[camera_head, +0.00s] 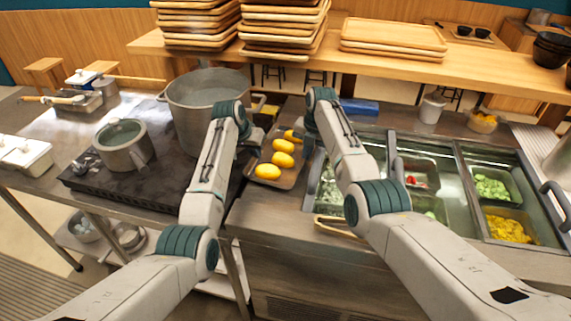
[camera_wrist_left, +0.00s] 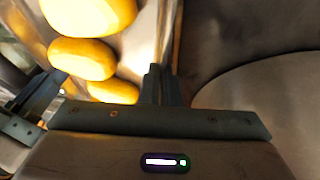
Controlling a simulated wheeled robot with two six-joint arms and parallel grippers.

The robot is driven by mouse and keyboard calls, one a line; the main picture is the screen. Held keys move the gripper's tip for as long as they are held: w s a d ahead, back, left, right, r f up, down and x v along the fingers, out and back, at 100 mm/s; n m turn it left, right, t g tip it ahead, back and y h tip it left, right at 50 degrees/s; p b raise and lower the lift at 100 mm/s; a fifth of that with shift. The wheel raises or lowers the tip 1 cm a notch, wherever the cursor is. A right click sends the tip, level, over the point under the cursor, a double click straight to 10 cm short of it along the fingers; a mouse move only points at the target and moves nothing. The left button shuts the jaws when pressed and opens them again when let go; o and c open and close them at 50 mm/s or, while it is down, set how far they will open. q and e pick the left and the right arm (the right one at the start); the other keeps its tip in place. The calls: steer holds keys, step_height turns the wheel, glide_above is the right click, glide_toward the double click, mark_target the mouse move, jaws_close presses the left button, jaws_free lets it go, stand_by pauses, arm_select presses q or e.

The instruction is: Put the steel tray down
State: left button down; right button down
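The steel tray (camera_head: 289,181) is in the middle of the head view, between my two arms, and carries several yellow oval foods (camera_head: 283,159). Its bare metal also shows in the left wrist view (camera_wrist_left: 142,42). My left gripper (camera_head: 257,143) is at the tray's left side. In the left wrist view its fingers (camera_wrist_left: 162,78) are close together on the tray's rim. My right gripper (camera_head: 304,142) is at the tray's right side; its fingertips are mostly hidden by the arm. I cannot tell whether the tray touches the counter.
A large pot (camera_head: 205,100) and a smaller lidded pot (camera_head: 124,145) stand on the dark stove (camera_head: 150,185) at left. Topping containers (camera_head: 509,226) sit in the counter at right. Stacked wooden trays (camera_head: 285,25) stand on the shelf behind.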

arm_select(q)
steer(key=shift+f+b, duration=0.5)
steer(key=shift+f, duration=0.1)
arm_select(e)
steer(key=shift+f, duration=0.6)
arm_select(q)
steer(key=c, duration=2.1)
jaws_free()
steer(key=shift+f, duration=0.15)
arm_select(e)
steer(key=c, duration=2.1)
jaws_free()
steer(key=shift+f, duration=0.15)
arm_select(q)
steer(key=o, duration=0.4)
arm_select(e)
steer(key=o, duration=0.4)
steer(key=shift+d, duration=0.1)
arm_select(q)
steer(key=shift+a+r, duration=0.1)
steer(key=shift+r, duration=0.2)
